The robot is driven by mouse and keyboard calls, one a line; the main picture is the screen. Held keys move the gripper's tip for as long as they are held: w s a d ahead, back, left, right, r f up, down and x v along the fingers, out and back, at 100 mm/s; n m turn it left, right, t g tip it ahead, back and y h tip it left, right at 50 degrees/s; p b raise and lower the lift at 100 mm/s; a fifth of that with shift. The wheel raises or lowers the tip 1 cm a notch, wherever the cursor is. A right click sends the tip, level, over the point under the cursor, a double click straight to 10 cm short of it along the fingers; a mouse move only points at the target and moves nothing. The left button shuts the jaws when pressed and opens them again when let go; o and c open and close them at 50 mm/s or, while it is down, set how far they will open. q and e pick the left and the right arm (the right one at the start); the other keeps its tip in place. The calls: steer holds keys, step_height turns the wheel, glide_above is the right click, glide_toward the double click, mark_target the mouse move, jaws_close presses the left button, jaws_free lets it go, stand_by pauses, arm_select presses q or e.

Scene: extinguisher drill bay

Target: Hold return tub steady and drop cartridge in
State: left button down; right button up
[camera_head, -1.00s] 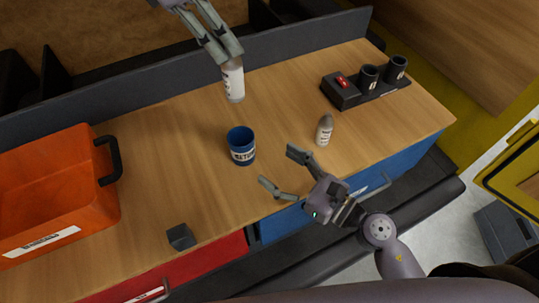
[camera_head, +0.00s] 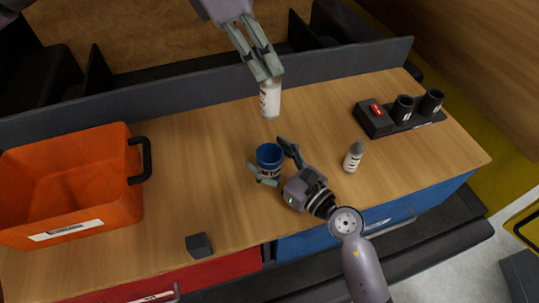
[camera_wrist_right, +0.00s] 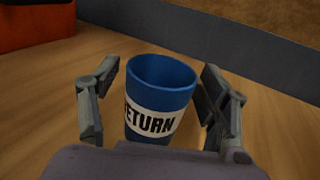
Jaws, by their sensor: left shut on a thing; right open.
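The blue return tub (camera_head: 269,157) stands upright on the wooden bench. In the right wrist view the return tub (camera_wrist_right: 160,88) shows its white "RETURN" label and open top. My right gripper (camera_head: 272,161) is open, with one finger on each side of the tub; the wrist view (camera_wrist_right: 158,95) shows gaps between fingers and tub. My left gripper (camera_head: 265,77) is shut on a white cartridge (camera_head: 270,100), which hangs upright above the bench, behind the tub in the head view. A second pale cartridge (camera_head: 353,157) stands on the bench to the right of the tub.
An orange crate (camera_head: 72,185) with a dark handle stands at the left. A dark holder (camera_head: 394,118) with a red switch and two black cups sits at the back right. A small dark block (camera_head: 199,245) lies near the front edge. Bench between crate and tub is clear.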

mark_target(265, 115)
steer(key=shift+c, duration=0.5)
steer(key=c, duration=1.3)
arm_select(q)
steer(key=shift+f, duration=6.2)
arm_select(e)
steer(key=shift+o, duration=0.2)
arm_select(q)
steer(key=c, duration=1.5)
jaws_free()
steer(key=shift+c, duration=0.2)
steer(key=v, duration=1.2)
